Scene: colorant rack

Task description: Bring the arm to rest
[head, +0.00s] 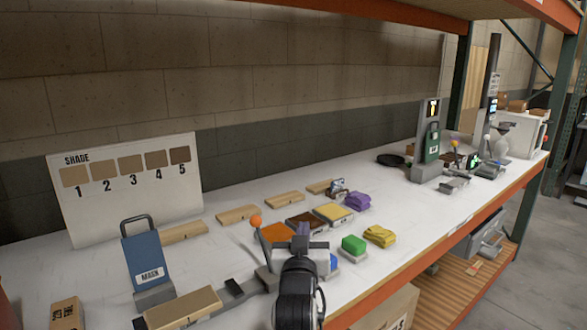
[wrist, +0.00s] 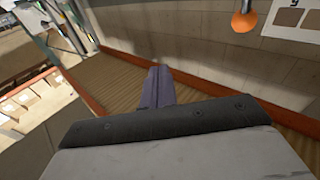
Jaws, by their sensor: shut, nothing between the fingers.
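My gripper (head: 302,230) is above the front part of the white bench in the head view, with its fingers pointing away toward the back wall. In the wrist view its two purplish-grey fingers (wrist: 159,84) are together, with nothing between them. My dark arm comes up from the bottom edge of the head view and hides part of the bench and some small items behind it.
An orange shelf beam crosses above.

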